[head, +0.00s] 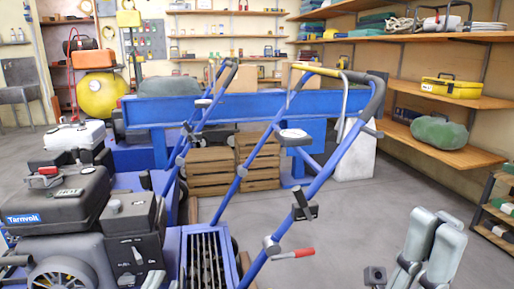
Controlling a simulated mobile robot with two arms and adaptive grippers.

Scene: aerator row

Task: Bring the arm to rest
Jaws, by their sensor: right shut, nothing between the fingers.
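My right gripper (437,217) is at the bottom right, its two pale grey fingers side by side and pointing up the picture. It is shut and empty. It is right of the blue aerator handle (317,188), with a gap of floor between them in the picture. A red-gripped lever (293,254) sticks out from the lower handle toward my right gripper. My left gripper is not in view.
A black engine (55,200) marked Tarnvolt fills the lower left. A blue beam (240,107) and wooden crates (210,170) stand behind the handle. Wall shelves (440,145) and a low rack (492,232) line the right. The grey floor between is clear.

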